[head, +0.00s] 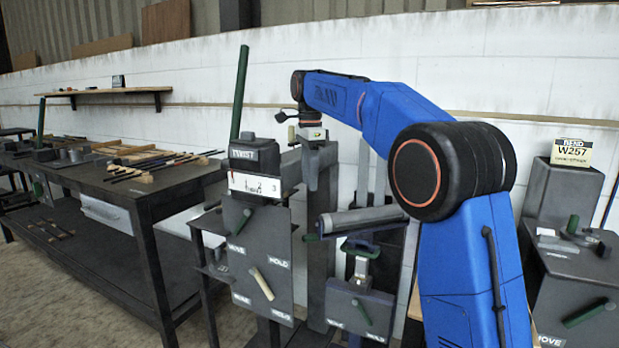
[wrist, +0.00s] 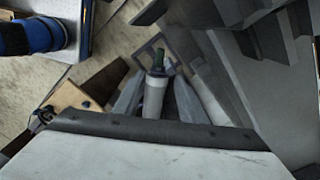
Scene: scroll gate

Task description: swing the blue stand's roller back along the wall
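The blue stand's roller (head: 362,220) is a grey cylinder lying roughly level across the top of a stand (head: 360,308) with blue edging. My gripper (head: 315,168) hangs from the end of my blue arm above the roller's left end, partly hard to tell from the grey posts behind. In the wrist view, my fingers (wrist: 158,98) are apart on either side of a pale cylinder with a green tip (wrist: 155,88), probably the roller's end. Gaps show beside it; contact is not visible.
A grey panel stand (head: 262,250) with a tall green rod stands left of the roller. A dark workbench (head: 150,190) with tools is further left. Another grey stand (head: 565,200) with a yellow-topped sign is at right. A white wall (head: 480,60) runs behind.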

